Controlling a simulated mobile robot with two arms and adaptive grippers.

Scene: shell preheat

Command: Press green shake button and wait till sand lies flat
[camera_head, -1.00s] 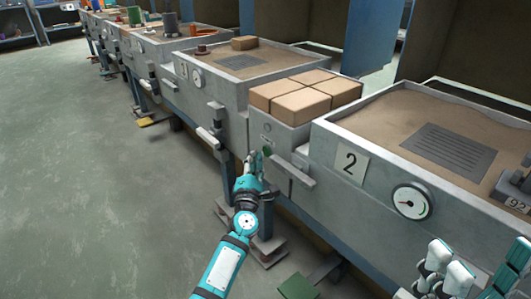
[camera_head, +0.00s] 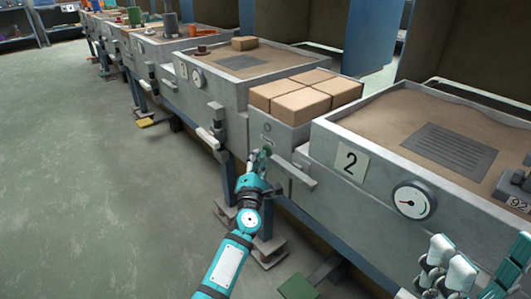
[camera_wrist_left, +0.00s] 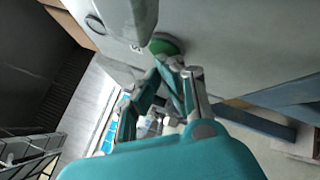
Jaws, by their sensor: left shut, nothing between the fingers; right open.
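The green button (camera_head: 267,149) sits on the front face of the grey cabinet between bins 1 and 2. My left gripper (camera_head: 257,157) is shut and empty, with its fingertips right at the button. In the left wrist view the green button (camera_wrist_left: 166,45) shows just beyond the fingertips (camera_wrist_left: 178,66); I cannot tell whether it is pressed in. Sand (camera_head: 400,112) fills the bin marked 2, around a grey slotted plate (camera_head: 450,146). Its surface looks mostly level, with a slight rise toward the back. My right gripper (camera_head: 445,262) is open and empty at the lower right.
Tan blocks (camera_head: 305,93) sit on the cabinet between the bins. A dial gauge (camera_head: 414,199) is on bin 2's front. A grey block marked 92 (camera_head: 518,188) stands at bin 2's right. A grey ledge (camera_head: 293,171) juts out right of the button. Floor at left is clear.

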